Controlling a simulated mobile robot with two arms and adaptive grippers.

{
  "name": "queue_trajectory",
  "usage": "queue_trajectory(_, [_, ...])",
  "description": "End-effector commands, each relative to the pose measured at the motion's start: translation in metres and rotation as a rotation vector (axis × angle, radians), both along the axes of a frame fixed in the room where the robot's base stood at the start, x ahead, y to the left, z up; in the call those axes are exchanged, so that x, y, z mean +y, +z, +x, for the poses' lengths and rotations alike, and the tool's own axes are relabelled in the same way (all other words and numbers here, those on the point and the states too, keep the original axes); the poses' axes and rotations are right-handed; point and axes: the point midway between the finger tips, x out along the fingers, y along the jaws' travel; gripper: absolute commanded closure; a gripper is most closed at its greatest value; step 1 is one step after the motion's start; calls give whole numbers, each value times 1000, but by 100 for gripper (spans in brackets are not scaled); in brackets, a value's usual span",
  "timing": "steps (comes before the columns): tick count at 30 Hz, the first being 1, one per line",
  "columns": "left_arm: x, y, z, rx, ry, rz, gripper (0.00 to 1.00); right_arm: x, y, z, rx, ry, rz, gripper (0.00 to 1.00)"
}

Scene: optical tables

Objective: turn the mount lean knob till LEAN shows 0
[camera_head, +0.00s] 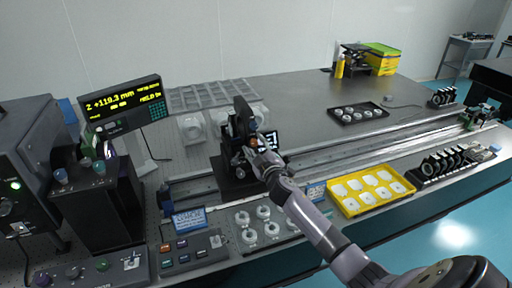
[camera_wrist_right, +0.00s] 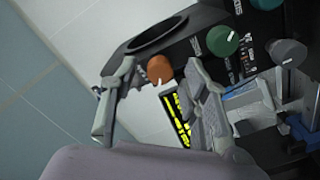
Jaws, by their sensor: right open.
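The black optical mount (camera_head: 240,150) stands upright on the bench left of the rail, with a small display (camera_head: 272,140) beside it. My right gripper (camera_head: 258,158) is at the mount's front, open. In the right wrist view the open fingers of my right gripper (camera_wrist_right: 157,82) stand on either side of an orange knob (camera_wrist_right: 159,68); I cannot tell whether they touch it. A green knob (camera_wrist_right: 223,40) and a grey knob (camera_wrist_right: 288,53) sit farther right. A dark display with yellow characters (camera_wrist_right: 177,122) is partly hidden by the right finger; its reading is not legible. My left gripper is not in view.
A larger readout (camera_head: 125,104) with yellow digits stands at the back left. A control box (camera_head: 195,250) and clear round parts (camera_head: 262,212) lie in front. A yellow tray (camera_head: 372,208) is right of my forearm. The long rail (camera_head: 360,145) runs to the right.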

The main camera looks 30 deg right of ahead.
Motion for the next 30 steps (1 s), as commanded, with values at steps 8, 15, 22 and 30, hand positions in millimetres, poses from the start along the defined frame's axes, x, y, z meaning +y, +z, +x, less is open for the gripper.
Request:
queue_trajectory(8, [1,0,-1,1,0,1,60,5,-2,-19,1,1,0,58])
queue_trajectory(15, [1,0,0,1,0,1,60,16,-2,-67,3,1,1,58])
queue_trajectory(22, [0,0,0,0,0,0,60,25,-2,-103,2,1,1,58])
queue_trajectory(30, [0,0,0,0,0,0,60,28,0,-117,0,0,0,58])
